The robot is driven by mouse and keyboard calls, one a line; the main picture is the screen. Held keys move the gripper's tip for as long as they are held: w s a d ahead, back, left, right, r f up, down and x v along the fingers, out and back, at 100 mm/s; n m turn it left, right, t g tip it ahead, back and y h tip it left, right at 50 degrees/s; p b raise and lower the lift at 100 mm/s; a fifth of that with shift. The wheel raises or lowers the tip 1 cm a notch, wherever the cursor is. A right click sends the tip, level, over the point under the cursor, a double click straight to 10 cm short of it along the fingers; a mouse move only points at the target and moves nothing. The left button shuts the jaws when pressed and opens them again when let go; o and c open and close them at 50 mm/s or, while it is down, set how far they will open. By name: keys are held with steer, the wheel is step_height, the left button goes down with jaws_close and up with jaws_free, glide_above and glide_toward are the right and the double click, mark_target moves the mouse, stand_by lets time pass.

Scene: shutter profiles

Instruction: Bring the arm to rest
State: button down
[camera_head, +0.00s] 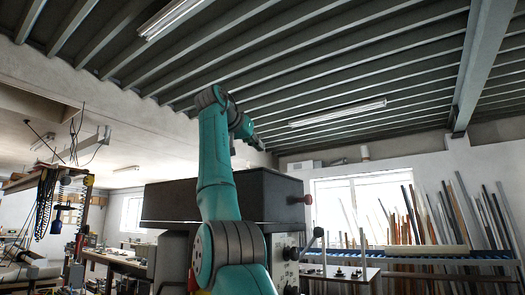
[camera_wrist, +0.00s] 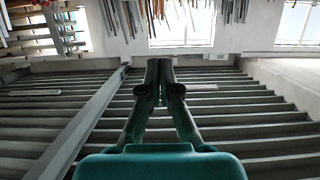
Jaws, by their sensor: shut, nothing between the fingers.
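My gripper (camera_wrist: 160,70) shows in the middle of the wrist view, with its two dark green fingers brought together at the tips. Nothing is between them. In the head view my teal arm rises in front of the camera and bends at the top. Its far end, with my gripper (camera_head: 258,145), points away and slightly down to the right. The gripper is small and partly hidden there. It is in free air and touches nothing that I can see.
A dark box-shaped machine (camera_head: 170,202) stands behind my arm. Long profiles (camera_head: 400,220) lean on the right wall by a bright window (camera_head: 350,205). A workbench (camera_head: 110,258) is at the left. The ribbed ceiling (camera_head: 300,65) is overhead; the wrist view shows it upside down.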

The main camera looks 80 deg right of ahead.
steer(key=v, duration=0.8)
steer(key=shift+a, duration=0.25)
steer(key=shift+w+r, duration=0.1)
steer(key=shift+w, duration=0.05)
